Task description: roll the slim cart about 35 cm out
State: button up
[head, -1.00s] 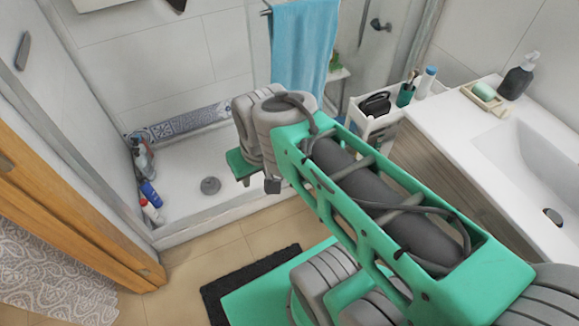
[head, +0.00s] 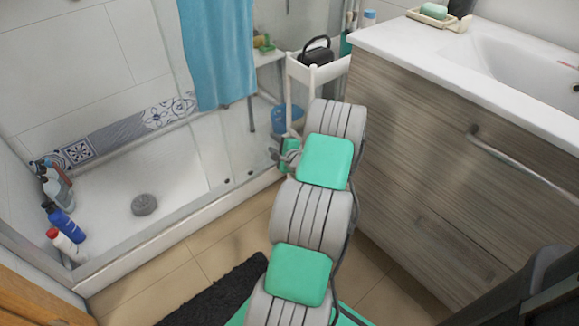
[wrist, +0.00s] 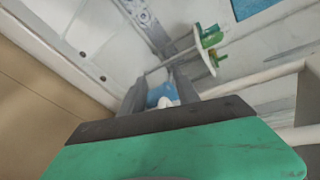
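The slim white cart (head: 299,72) stands between the shower's glass and the vanity. Its upper tray holds a black handled bag (head: 316,53), a green cup (head: 346,44) and a blue-and-white bottle (head: 368,18). My arm hides much of its lower part. My gripper (head: 281,152) is low at the cart's near left side, partly hidden by my wrist. In the wrist view, my gripper (wrist: 160,88) has its two grey fingers apart, with a blue and white thing showing beyond them. White cart rails (wrist: 252,79) pass to the right of the fingers. I cannot tell whether they touch.
The wood-front vanity (head: 430,150) with a metal bar handle (head: 515,160) is close on the right. The raised shower edge (head: 180,232) runs along the left. A dark mat (head: 215,295) lies on the tiled floor. A blue towel (head: 217,50) hangs left of the cart.

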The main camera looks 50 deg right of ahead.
jog(key=s+d+f+m+h+b, duration=0.1)
jog(key=s+d+f+m+h, duration=0.25)
jog(key=s+d+f, duration=0.2)
jog(key=shift+m+y, duration=0.35)
jog(key=shift+m, duration=0.1)
jog(key=b+x, duration=0.2)
jog(key=x, duration=0.4)
jog(key=shift+w+f, duration=0.15)
jog(key=shift+f, duration=0.1)
jog(key=shift+w+d, duration=0.35)
jog(key=shift+w, duration=0.05)
jog(key=shift+c, duration=0.6)
grip_shut()
jog(key=shift+r, duration=0.1)
